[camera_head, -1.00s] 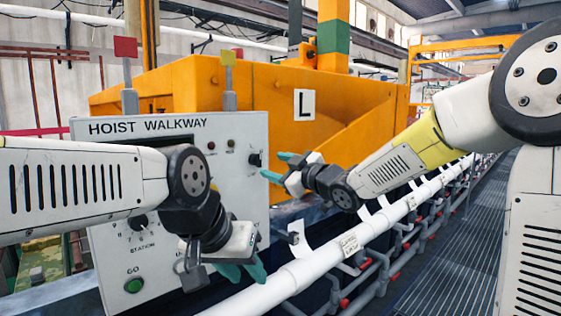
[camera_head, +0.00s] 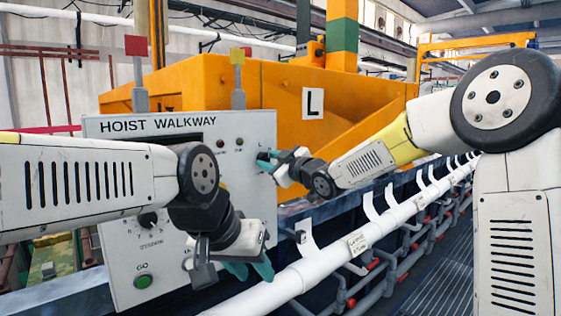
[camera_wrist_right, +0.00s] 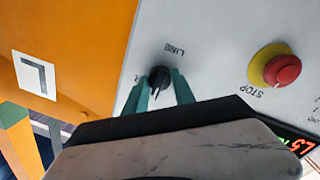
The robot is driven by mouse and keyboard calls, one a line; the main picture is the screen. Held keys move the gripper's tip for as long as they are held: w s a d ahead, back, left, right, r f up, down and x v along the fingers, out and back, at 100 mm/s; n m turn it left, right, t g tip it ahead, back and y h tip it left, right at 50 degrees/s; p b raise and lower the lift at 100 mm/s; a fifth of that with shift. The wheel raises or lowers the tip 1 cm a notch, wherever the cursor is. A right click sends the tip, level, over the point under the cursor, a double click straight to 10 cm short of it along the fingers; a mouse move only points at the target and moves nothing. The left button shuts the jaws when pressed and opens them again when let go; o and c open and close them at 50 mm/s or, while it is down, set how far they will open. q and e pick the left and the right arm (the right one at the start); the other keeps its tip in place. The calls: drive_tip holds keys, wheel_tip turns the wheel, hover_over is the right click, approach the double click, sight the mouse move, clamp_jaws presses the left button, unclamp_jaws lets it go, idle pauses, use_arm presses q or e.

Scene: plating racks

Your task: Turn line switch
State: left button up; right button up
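The line switch (camera_wrist_right: 158,78) is a small black knob under the word LINE on the white HOIST WALKWAY panel (camera_head: 115,160). In the right wrist view, the teal fingers of my right gripper (camera_wrist_right: 160,88) stand on either side of the knob, their tips close to it. A small gap seems to show, and contact cannot be told. In the head view my right gripper (camera_head: 265,160) is at the panel's right edge and hides the knob. My left gripper (camera_head: 250,270) hangs lower, in front of the panel's bottom right, its fingers apart and empty.
A red STOP button (camera_wrist_right: 283,70) on a yellow collar is beside the switch. The station knob (camera_head: 147,220) and green GO button (camera_head: 143,281) are at the panel's lower left. A white pipe rail (camera_head: 330,255) runs in front. An orange hoist body (camera_head: 280,115) stands behind.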

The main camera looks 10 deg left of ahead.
clamp_jaws()
drive_tip(key=shift+m, duration=0.3)
drive_tip(key=m, duration=1.1)
drive_tip(key=shift+d+g, duration=0.1)
drive_tip(key=shift+g, duration=0.3)
drive_tip(key=shift+r, duration=0.1)
drive_tip(key=o, duration=0.7)
unclamp_jaws()
